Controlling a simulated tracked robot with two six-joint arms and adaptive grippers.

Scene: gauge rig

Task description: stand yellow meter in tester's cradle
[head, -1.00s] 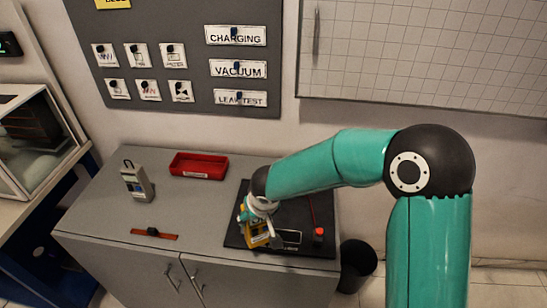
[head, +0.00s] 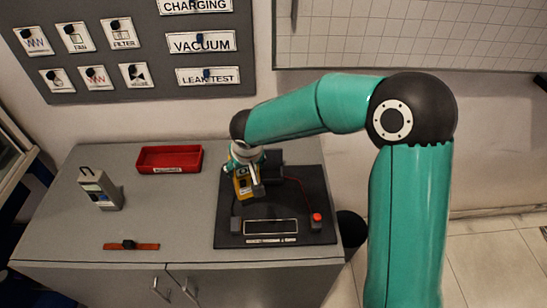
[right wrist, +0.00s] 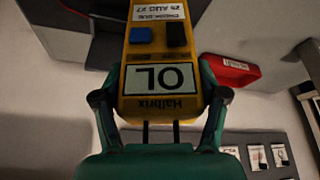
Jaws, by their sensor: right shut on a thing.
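The yellow meter (head: 242,188) is in my right gripper (head: 247,170), over the left back part of the black tester board (head: 290,185). It looks close to upright in the head view; whether its bottom touches the board I cannot tell. In the right wrist view the fingers of the gripper (right wrist: 160,97) clasp both sides of the meter (right wrist: 129,80), whose display reads OL upside down. Which part is the cradle is unclear. My left gripper is not in view.
A red tray (head: 170,168) stands at the back of the grey cabinet top (head: 185,215). A grey handheld device (head: 98,188) stands at left, and an orange strip with a black knob (head: 131,245) lies in front. A red button (head: 317,217) sits at the board's right.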

